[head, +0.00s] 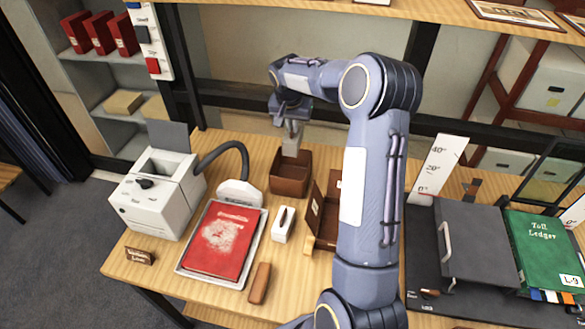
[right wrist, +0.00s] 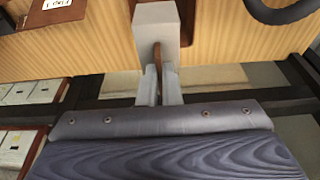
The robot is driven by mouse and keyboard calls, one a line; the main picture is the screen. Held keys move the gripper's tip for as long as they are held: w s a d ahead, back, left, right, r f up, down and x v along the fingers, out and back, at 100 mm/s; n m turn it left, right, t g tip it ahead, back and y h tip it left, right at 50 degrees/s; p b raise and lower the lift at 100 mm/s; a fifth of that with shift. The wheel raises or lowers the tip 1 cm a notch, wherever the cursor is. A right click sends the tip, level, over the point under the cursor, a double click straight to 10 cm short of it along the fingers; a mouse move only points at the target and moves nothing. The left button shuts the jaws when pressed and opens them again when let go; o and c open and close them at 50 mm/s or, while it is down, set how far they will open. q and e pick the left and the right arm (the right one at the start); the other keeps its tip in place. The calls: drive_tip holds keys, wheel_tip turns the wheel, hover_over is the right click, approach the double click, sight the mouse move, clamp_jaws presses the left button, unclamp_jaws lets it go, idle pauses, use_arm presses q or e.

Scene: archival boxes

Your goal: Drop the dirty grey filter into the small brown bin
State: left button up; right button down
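The grey filter (head: 291,140) is a pale grey block hanging from my right gripper (head: 291,112), over the small brown bin (head: 290,177) at the back of the table in the head view. The filter appears to be above the bin's opening, near its back rim. In the right wrist view, the filter (right wrist: 156,30) lies just beyond the fingertips of my right gripper (right wrist: 160,75). The fingers are close together around a thin brown part at the filter's near end. My left gripper is not in view.
A white machine (head: 158,196) with a dark hose stands left of the bin. A red book (head: 222,240) lies in a tray in front. An open brown box (head: 327,215) is partly hidden by my right arm. A green ledger (head: 545,250) lies at right.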

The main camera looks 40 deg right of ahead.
sight(292, 137)
drive_tip(key=shift+s+f+b, duration=0.15)
drive_tip(key=shift+f+b, duration=0.3)
drive_tip(key=shift+f, duration=0.4)
drive_tip(key=shift+f+b, duration=1.1)
drive_tip(key=shift+f, duration=0.85)
drive_tip(key=c, duration=1.5)
unclamp_jaws()
drive_tip(key=shift+c, duration=0.2)
drive_tip(key=shift+a+r, duration=0.15)
drive_tip(key=shift+r, duration=0.35)
drive_tip(key=b+v, duration=0.1)
drive_tip(key=v, duration=0.4)
drive_tip(key=shift+a+r, duration=0.1)
drive_tip(key=shift+r, duration=0.15)
drive_tip(key=shift+s+a+r+b, duration=0.2)
drive_tip(key=shift+r+b, duration=0.1)
drive_tip(key=shift+r, duration=0.35)
